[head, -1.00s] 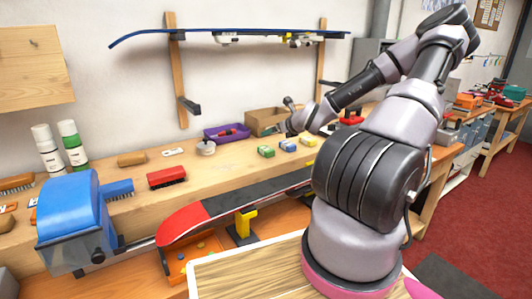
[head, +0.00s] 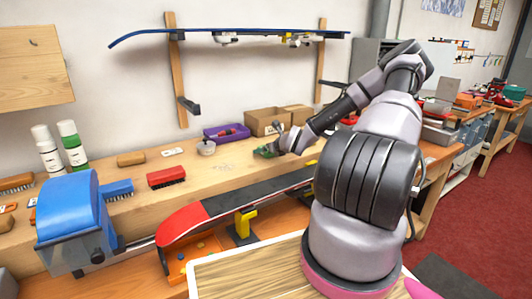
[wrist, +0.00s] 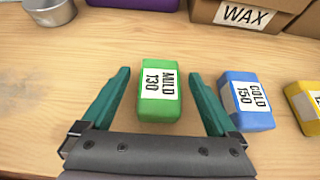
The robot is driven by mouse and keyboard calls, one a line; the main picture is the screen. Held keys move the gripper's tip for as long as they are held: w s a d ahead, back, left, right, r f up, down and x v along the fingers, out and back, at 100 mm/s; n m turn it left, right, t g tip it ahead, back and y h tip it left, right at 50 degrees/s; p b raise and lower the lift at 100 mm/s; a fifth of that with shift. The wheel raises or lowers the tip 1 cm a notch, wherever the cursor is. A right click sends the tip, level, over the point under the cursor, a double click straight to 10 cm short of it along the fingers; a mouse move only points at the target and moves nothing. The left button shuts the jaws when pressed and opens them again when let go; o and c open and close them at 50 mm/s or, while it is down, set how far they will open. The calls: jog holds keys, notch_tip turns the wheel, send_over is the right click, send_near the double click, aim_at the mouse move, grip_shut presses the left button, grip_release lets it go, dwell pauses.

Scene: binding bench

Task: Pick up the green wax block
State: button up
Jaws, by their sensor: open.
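The green wax block (wrist: 160,92), labelled "MILD 130", lies on the wooden bench in the wrist view. My gripper (wrist: 161,85) is open, with one teal finger on each side of the block and a visible gap to both. The block reaches a little past the fingertips. In the head view my gripper (head: 266,153) is low over the bench and largely hides the blocks there. I cannot tell the exact height of the fingers above the bench.
A blue block (wrist: 246,100) labelled "COLD 150" lies just right of the right finger, and a yellow block (wrist: 306,104) beyond it. Behind are a cardboard "WAX" box (wrist: 245,14), a purple bin (head: 226,132) and a metal cup (wrist: 50,11).

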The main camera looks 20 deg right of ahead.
grip_shut()
